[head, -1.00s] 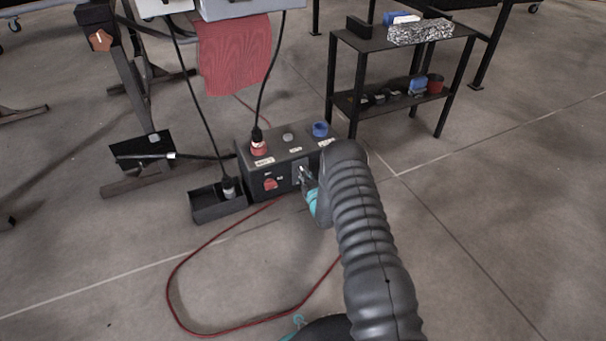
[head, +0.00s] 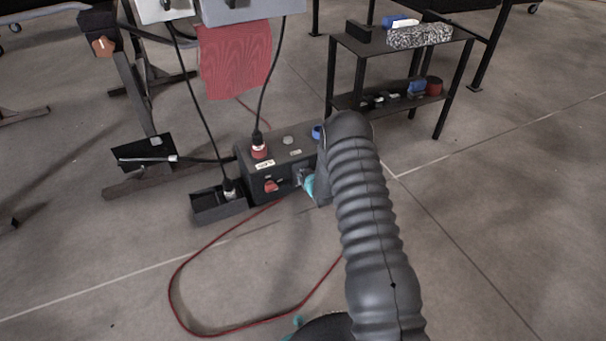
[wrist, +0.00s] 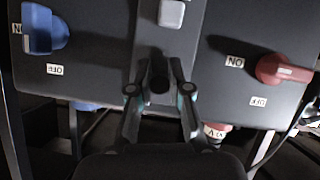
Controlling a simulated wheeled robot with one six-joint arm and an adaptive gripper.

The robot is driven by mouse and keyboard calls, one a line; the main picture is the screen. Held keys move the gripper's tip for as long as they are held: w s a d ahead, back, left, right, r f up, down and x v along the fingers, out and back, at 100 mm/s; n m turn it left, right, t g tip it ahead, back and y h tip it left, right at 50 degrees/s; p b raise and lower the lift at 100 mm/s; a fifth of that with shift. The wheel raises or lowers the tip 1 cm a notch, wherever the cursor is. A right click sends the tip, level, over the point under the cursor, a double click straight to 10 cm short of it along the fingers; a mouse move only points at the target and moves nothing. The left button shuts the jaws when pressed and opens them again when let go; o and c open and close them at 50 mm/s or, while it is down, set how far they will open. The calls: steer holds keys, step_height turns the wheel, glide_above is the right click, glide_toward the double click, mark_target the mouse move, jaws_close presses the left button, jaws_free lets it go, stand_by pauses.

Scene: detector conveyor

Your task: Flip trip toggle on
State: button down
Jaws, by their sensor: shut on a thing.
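A dark control box (head: 258,178) stands on the floor, with a red rotary knob (head: 271,186) on its front. My gripper (head: 306,181) is at the box's front, right of that knob; my arm hides part of it in the head view. In the wrist view my gripper (wrist: 162,64) is shut on the short black toggle (wrist: 159,80), which shows between the fingers on the panel. ON and OFF labels show beside the red knob (wrist: 284,70) and the blue knob (wrist: 44,30). The toggle's exact tilt cannot be told.
A black open tray (head: 220,207) sits left of the box. A black shelf (head: 398,38) stands behind right. A red cable (head: 180,275) loops over the front floor.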

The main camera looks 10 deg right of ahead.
steer(key=g, duration=0.1)
steer(key=r+g+p, duration=0.1)
steer(key=g, duration=0.1)
steer(key=shift+w+h, duration=0.1)
steer(key=shift+h, duration=0.2)
steer(key=shift+r+g+p, duration=0.1)
steer(key=shift+g+p, duration=0.5)
steer(key=shift+p, duration=0.3)
steer(key=c, duration=1.1)
jaws_free()
steer(key=a+v, duration=0.1)
steer(key=v, duration=1)
steer(key=shift+d+r, duration=0.25)
steer(key=shift+r, duration=0.2)
steer(key=shift+s+f+h, duration=0.1)
steer(key=shift+s+h, duration=0.15)
steer(key=shift+h, duration=0.05)
